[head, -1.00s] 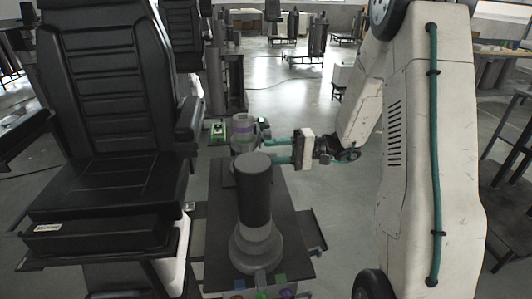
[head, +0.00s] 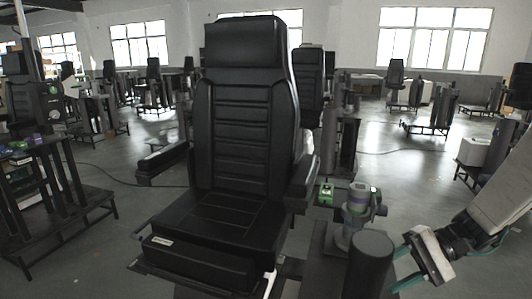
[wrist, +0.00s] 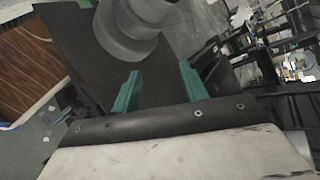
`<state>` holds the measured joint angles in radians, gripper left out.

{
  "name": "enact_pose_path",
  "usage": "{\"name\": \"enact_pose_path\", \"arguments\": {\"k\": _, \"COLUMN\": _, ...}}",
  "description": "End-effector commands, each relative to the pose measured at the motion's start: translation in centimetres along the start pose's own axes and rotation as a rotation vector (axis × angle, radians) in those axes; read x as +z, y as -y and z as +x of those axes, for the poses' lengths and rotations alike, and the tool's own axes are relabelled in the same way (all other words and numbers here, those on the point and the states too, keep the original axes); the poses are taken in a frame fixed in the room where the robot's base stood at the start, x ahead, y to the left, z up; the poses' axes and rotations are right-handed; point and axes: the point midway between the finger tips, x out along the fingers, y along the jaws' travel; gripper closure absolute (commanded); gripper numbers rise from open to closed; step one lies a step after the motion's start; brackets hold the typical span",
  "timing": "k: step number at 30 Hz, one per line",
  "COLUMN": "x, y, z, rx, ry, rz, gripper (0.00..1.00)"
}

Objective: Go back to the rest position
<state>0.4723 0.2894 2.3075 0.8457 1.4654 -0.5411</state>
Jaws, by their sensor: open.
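My gripper (head: 402,268) is at the lower right of the head view, with two green fingers apart and pointing left. In the wrist view its green fingers (wrist: 158,88) are spread with nothing between them. A lift column with a dark cylinder top (head: 370,262) stands just left of the fingers in the head view, apart from them as far as I can tell. Its grey round lower part (wrist: 132,28) shows beyond the fingers in the wrist view.
A black seat (head: 240,120) fills the middle of the head view, left of the columns. A rack with a dark base (head: 60,235) stands at the left. A wood-topped surface (wrist: 35,65) shows at the wrist view's left. Grey floor lies open behind the columns.

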Motion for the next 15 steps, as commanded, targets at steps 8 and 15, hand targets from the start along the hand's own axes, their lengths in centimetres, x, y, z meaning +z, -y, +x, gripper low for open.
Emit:
{"name": "enact_pose_path", "arguments": {"k": 8, "x": 8.3, "y": -1.2, "z": 0.2, "rx": 0.491, "ry": -0.062, "rz": 0.006, "gripper": 0.56}}
{"name": "enact_pose_path", "arguments": {"k": 15, "x": 13.4, "y": -1.9, "z": -1.5, "rx": 0.827, "ry": -0.244, "rz": -0.099, "gripper": 0.56}}
